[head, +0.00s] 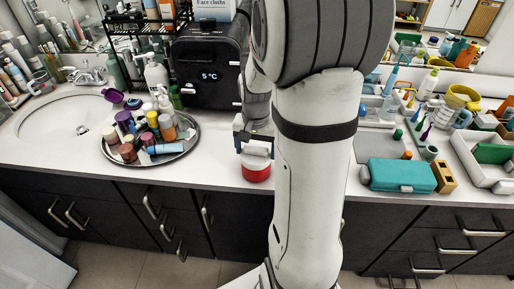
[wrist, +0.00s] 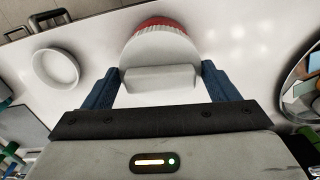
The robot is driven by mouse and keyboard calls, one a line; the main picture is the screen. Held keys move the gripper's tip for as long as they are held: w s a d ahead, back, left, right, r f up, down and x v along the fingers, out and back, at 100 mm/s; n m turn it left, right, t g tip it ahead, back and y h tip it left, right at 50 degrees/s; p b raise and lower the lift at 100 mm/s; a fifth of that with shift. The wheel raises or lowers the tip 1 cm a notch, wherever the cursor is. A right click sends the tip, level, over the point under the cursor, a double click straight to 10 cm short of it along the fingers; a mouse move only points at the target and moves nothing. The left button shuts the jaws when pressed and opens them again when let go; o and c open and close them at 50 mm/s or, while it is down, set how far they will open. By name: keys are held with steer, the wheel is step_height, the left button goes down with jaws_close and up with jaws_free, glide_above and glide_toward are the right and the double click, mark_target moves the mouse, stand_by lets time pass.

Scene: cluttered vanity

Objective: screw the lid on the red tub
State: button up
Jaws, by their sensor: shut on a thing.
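The red tub (head: 256,171) stands on the counter near its front edge, left of my arm in the head view. A white lid (head: 257,150) with a raised bar sits over its mouth; whether it is seated on the thread I cannot tell. My gripper (head: 253,136) is above the tub, pointing down. In the wrist view my gripper (wrist: 160,76) has its blue fingers on both sides of the white lid (wrist: 172,44), shut on its bar. A red edge of the tub (wrist: 160,21) shows beyond the lid's ribbed rim.
A shallow white round dish or cap (wrist: 55,68) lies beside the tub in the wrist view. A round tray (head: 193,153) of bottles stands left, with a black box (head: 208,75) behind. A teal case (head: 401,175) lies right of my arm.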

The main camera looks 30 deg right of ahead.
mark_target(256, 148)
stand_by(0.3)
steer(key=shift+m, duration=2)
steer(key=o, duration=1)
steer(key=shift+o, duration=0.2)
step_height(256, 148, up, 8)
steer(key=shift+f, duration=0.1)
steer(key=s+a+r+n+t, duration=0.2)
steer(key=s+a+r+n, duration=0.1)
steer(key=s+a+n, duration=0.8)
steer(key=shift+s+a+n+t, duration=0.4)
steer(key=shift+s+n, duration=0.1)
steer(key=shift+s, duration=0.1)
